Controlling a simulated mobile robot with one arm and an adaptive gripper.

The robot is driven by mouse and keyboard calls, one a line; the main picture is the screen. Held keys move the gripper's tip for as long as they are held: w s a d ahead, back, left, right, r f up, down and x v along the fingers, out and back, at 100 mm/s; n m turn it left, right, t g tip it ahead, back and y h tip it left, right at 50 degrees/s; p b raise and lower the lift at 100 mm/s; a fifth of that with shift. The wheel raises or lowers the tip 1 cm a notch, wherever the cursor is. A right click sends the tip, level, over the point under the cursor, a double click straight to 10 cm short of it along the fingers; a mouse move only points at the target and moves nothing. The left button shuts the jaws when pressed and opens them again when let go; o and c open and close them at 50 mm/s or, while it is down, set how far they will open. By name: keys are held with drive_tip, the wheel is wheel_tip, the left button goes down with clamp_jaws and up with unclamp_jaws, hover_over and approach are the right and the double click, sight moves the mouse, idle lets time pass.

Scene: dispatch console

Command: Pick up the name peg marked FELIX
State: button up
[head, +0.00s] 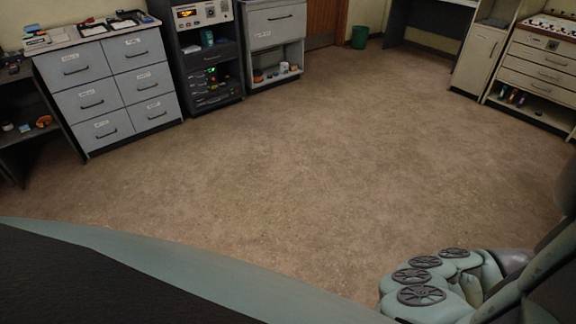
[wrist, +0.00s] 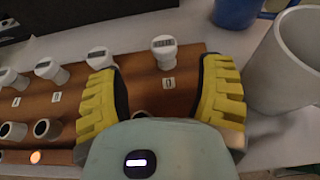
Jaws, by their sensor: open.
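Several white name pegs stand in a row on a brown wooden board (wrist: 130,72) in the wrist view. Each has a dark label on its top, too small to read, so I cannot tell which one says FELIX. My gripper (wrist: 160,70) is open, with its yellow ribbed fingers over the board. One white peg (wrist: 164,47) stands beyond and between the fingertips, apart from them. Another peg (wrist: 99,58) is just beyond the left finger, partly hidden by it. A third peg (wrist: 49,68) stands farther left. No pegs can be made out in the head view.
A grey mug (wrist: 290,60) stands close beside the right finger. A blue cup (wrist: 235,13) is behind it. Empty round holders (wrist: 46,128) and an orange lamp (wrist: 36,157) are at the board's near left. The head view shows open floor (head: 300,150) and cabinets (head: 105,90).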

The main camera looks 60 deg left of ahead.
drive_tip(key=shift+x, duration=0.75)
drive_tip(key=shift+s+d+p, duration=0.15)
drive_tip(key=shift+d+p, duration=0.4)
drive_tip(key=shift+d, duration=0.05)
drive_tip(key=p+x, duration=0.1)
drive_tip(key=x, duration=0.2)
drive_tip(key=shift+s, duration=0.1)
drive_tip(key=shift+d+f, duration=0.2)
drive_tip(key=shift+d, duration=0.25)
drive_tip(key=shift+f, duration=0.1)
drive_tip(key=shift+o, duration=0.3)
drive_tip(key=c, duration=1)
